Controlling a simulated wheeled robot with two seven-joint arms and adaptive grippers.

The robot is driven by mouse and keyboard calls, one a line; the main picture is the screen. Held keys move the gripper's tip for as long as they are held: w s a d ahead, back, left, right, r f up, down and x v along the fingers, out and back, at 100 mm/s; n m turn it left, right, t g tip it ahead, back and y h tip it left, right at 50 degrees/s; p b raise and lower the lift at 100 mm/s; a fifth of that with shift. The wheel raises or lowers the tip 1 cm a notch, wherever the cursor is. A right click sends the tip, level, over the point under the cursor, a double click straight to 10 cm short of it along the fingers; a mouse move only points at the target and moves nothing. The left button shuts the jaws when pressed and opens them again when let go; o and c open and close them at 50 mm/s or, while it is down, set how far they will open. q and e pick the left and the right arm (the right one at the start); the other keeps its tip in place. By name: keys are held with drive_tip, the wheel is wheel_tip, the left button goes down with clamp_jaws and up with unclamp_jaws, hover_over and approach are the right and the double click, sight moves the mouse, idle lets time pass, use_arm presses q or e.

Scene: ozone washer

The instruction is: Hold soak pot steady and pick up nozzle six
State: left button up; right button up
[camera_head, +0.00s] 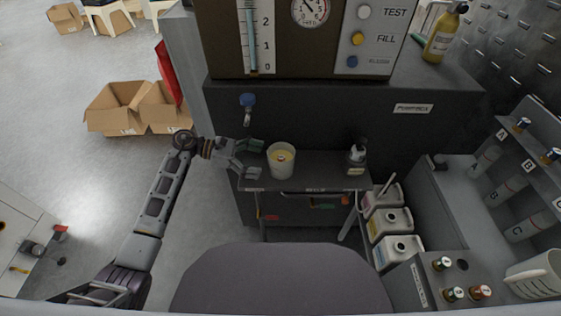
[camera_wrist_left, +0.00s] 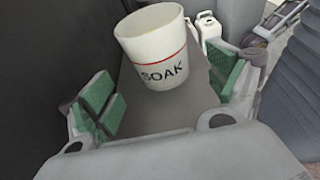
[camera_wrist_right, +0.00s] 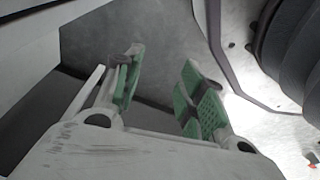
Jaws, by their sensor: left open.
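The white soak pot (camera_head: 281,164) stands upright on a small dark shelf-table (camera_head: 318,170); yellowish contents and a small pale thing show at its mouth. In the left wrist view the pot (camera_wrist_left: 152,50) bears the word SOAK and a red line. My left gripper (camera_head: 255,160) is open just left of the pot, its green-padded fingers pointing at it, apart from it. My right gripper (camera_wrist_right: 162,75) shows only in its own wrist view, open and empty over a grey surface. I cannot tell which nozzle is number six; several nozzle-like capped pieces (camera_head: 453,294) sit in the right-hand block.
A dark bottle (camera_head: 357,155) stands right of the pot on the same table. A dark machine with a gauge (camera_head: 298,40) rises behind, with a blue tap (camera_head: 248,102). White jugs (camera_head: 392,221) stand to the right.

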sight(271, 162)
use_arm(q)
drive_tip(key=shift+d+f, duration=0.15)
drive_tip(key=shift+d, duration=0.5)
drive_tip(key=shift+x, duration=0.9)
drive_tip(key=shift+d+f, duration=0.15)
drive_tip(key=shift+d, duration=0.15)
drive_tip(key=shift+d+f+b, duration=0.2)
drive_tip(key=shift+d+b, duration=0.25)
drive_tip(key=shift+d, duration=0.2)
drive_tip(key=shift+d+f, duration=0.1)
drive_tip(key=shift+d, duration=0.1)
drive_tip(key=shift+d+f+b, duration=0.2)
drive_tip(key=shift+d+b, duration=0.4)
drive_tip(key=shift+d, duration=0.1)
use_arm(e)
drive_tip(key=shift+w+a+r, duration=0.3)
drive_tip(key=shift+r, duration=0.5)
drive_tip(key=shift+w+a+r, duration=0.25)
drive_tip(key=shift+a+r, duration=0.05)
drive_tip(key=shift+r, duration=0.55)
drive_tip(key=shift+w+a+r, duration=0.3)
drive_tip(key=shift+r, duration=0.5)
